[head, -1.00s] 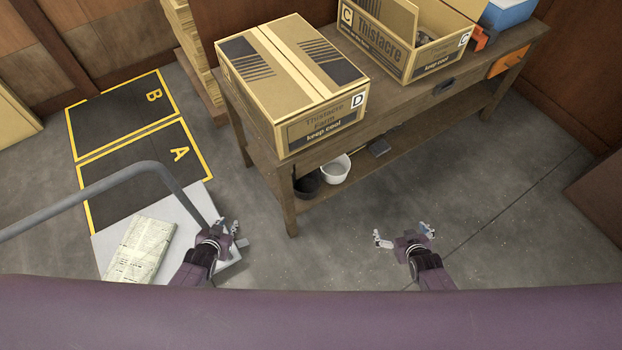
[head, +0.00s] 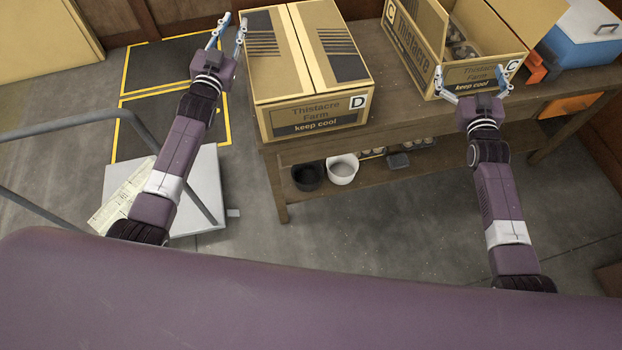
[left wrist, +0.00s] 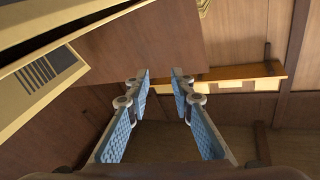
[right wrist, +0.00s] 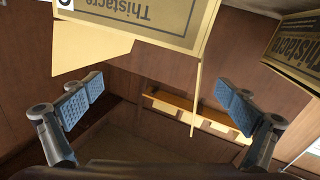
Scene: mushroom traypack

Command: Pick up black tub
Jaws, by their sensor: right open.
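The black tub (head: 307,177) stands on the lower shelf of the wooden bench, beside and left of a white tub (head: 342,168). Neither wrist view shows the black tub. My left gripper (head: 232,30) is raised beside the left edge of box D, open and empty. Its parted fingers also show in the left wrist view (left wrist: 160,76). My right gripper (head: 469,78) is wide open and empty in front of box C, above and right of the tub. It also shows in the right wrist view (right wrist: 160,92).
Closed box D (head: 318,122) and open box C (head: 462,75) sit on the bench top (head: 385,112), which overhangs the lower shelf. A cart (head: 205,165) stands at the left. Floor before the bench is clear.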

